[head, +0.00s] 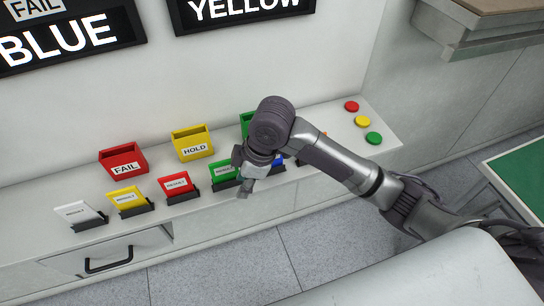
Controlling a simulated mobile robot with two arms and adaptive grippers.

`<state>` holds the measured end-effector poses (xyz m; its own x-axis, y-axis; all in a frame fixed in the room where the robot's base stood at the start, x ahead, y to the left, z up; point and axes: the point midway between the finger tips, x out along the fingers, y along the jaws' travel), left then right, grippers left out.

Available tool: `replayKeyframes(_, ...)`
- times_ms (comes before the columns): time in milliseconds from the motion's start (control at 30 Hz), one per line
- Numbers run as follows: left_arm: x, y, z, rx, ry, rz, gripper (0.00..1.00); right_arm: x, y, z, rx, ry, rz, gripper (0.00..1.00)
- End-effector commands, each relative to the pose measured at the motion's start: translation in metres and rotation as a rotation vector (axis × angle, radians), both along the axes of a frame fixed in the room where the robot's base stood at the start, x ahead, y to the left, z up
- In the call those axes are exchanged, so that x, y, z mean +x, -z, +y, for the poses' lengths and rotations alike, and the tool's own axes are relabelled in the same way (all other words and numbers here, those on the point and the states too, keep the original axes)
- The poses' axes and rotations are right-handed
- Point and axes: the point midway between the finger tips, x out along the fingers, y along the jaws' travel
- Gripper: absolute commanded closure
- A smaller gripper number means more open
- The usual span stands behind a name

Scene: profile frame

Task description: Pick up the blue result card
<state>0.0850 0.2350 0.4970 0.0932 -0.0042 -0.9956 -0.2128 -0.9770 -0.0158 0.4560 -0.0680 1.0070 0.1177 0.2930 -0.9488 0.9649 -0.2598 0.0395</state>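The blue result card (278,161) is on the white shelf, at the right end of the row of cards. Only a small blue piece shows; my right arm hides most of it. My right gripper (244,168) hangs over the row, between the green card (222,172) and the blue one in the picture. Its fingers are small and partly hidden, so I cannot tell whether they are open or touch a card. My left gripper is not in view.
White, yellow and red result cards (176,185) stand in dark holders to the left. Behind them are a red FAIL bin (124,161), a yellow HOLD bin (192,143) and a partly hidden green bin (246,121). Coloured buttons (362,121) are at the shelf's right end.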

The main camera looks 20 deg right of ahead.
Motion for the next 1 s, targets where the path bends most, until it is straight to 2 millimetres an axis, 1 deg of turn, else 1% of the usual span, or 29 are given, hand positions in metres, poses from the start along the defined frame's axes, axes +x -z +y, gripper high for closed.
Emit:
replayKeyframes(33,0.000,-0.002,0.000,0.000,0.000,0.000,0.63,0.011,-0.017,-0.007,-0.039,-0.043,-0.011,0.62)
replayKeyframes(167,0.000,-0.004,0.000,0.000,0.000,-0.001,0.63,0.027,-0.053,-0.028,-0.141,-0.160,0.001,0.62)
replayKeyframes(300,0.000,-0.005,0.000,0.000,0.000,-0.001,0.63,0.044,-0.096,-0.058,-0.241,-0.238,0.029,0.62)
replayKeyframes(400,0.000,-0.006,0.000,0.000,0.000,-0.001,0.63,0.050,-0.122,-0.076,-0.286,-0.267,0.053,0.62)
replayKeyframes(500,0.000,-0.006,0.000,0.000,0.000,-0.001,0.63,0.053,-0.138,-0.086,-0.308,-0.281,0.068,0.62)
replayKeyframes(567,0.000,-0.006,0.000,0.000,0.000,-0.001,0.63,0.053,-0.141,-0.089,-0.314,-0.286,0.074,0.62)
replayKeyframes(667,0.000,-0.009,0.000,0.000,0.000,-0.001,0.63,0.053,-0.134,-0.091,-0.316,-0.289,0.080,0.62)
replayKeyframes(900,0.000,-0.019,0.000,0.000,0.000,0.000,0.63,0.053,-0.087,-0.090,-0.315,-0.289,0.081,0.62)
replayKeyframes(1000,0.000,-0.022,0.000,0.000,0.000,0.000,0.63,0.054,-0.072,-0.090,-0.314,-0.289,0.079,0.62)
